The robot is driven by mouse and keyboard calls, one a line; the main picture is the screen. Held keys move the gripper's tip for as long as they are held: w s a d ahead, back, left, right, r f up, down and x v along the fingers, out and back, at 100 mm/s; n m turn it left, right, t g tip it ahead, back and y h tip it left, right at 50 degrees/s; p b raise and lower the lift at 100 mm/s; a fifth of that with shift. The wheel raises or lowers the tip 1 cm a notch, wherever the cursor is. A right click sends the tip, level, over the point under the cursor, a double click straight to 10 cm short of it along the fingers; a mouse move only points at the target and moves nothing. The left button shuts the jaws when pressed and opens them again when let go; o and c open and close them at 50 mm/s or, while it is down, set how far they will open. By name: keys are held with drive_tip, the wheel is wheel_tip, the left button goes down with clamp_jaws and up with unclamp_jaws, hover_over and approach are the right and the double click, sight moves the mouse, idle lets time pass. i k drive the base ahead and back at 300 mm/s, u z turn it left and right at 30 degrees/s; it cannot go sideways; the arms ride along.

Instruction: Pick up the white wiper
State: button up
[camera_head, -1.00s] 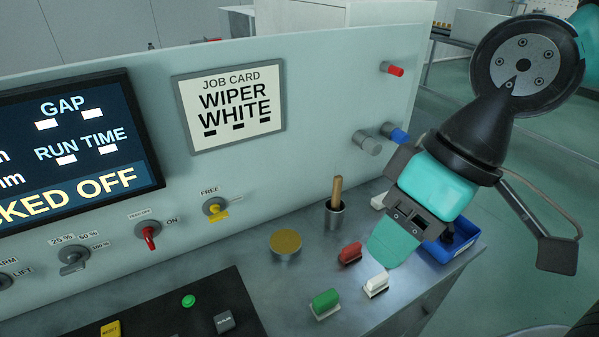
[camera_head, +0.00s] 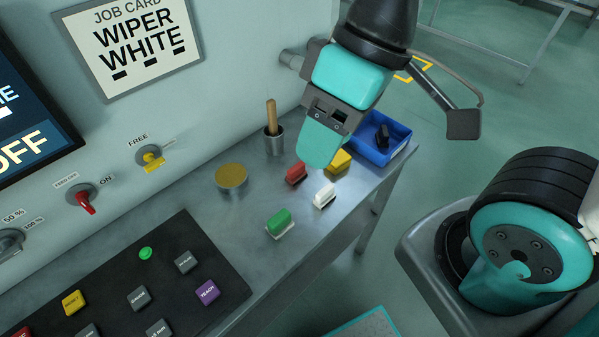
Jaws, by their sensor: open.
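The white wiper (camera_head: 324,195) is a small block with a darker lower edge, lying on the grey metal bench top (camera_head: 250,262). It sits between the red wiper (camera_head: 296,173) and the front edge of the bench. The green wiper (camera_head: 280,223) is to its lower left, and the yellow wiper (camera_head: 340,161) is behind it, partly covered by my gripper. My gripper (camera_head: 317,152) is open and empty, with its teal finger pointing down, just above the white wiper in the picture and apart from it. The gap between the fingers is hidden from this side.
A blue bin (camera_head: 372,150) with a dark item stands at the bench's right end. A metal cup with a wooden handle (camera_head: 272,140) and a round brass-topped disc (camera_head: 231,177) are further back. A black button panel (camera_head: 120,290) lies at lower left. A job card (camera_head: 140,45) reads "WIPER WHITE".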

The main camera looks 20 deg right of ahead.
sight(324, 197)
drive_tip(key=z, duration=1)
drive_tip(key=k, duration=0.9)
drive_tip(key=u, duration=0.95)
drive_tip(key=i, duration=0.5)
drive_tip(key=u, duration=0.05)
